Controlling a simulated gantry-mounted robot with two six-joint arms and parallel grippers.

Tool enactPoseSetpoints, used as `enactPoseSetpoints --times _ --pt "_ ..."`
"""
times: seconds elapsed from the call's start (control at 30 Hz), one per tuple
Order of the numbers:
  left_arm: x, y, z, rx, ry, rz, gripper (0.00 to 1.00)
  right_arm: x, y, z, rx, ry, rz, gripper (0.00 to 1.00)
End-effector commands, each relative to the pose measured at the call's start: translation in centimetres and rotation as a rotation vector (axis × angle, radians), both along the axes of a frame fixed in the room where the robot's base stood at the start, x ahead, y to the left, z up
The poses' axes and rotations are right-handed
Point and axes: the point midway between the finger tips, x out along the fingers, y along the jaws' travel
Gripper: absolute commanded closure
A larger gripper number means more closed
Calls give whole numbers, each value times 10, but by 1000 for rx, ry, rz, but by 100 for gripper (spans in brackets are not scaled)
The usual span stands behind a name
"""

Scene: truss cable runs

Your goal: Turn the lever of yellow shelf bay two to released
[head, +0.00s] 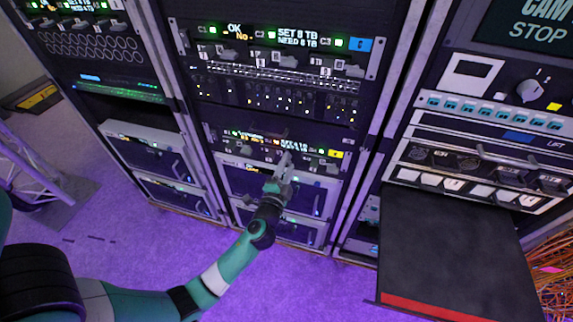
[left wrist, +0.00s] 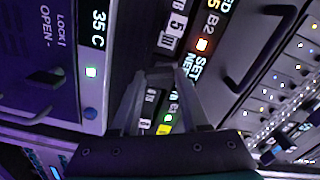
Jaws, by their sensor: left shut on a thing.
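The yellow shelf (head: 335,153) is the lower unit in the middle rack, with a yellow tag at its right end and a row of small displays, lights and levers. My left gripper (head: 284,162) is at the right half of its front. In the left wrist view, the fingers of my left gripper (left wrist: 162,76) close together on a small grey lever, which they mostly hide. The lever's exact position is not clear. My right gripper is not in view.
A blue-tagged shelf (head: 353,44) with similar levers is higher in the same rack. A dark handle (left wrist: 255,55) stands out near the fingers in the left wrist view. A black slab with a red edge (head: 450,260) juts out at right. The purple floor in front is mostly free.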

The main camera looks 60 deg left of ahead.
Motion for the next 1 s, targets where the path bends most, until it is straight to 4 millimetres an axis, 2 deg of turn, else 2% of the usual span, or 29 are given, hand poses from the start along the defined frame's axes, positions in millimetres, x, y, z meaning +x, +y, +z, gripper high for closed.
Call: enactPoseSetpoints --times 0.5,1.0 --pt "0 0 0 225 254 -1 100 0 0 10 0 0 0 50" --pt "0 0 -1 264 295 0 100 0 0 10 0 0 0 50"
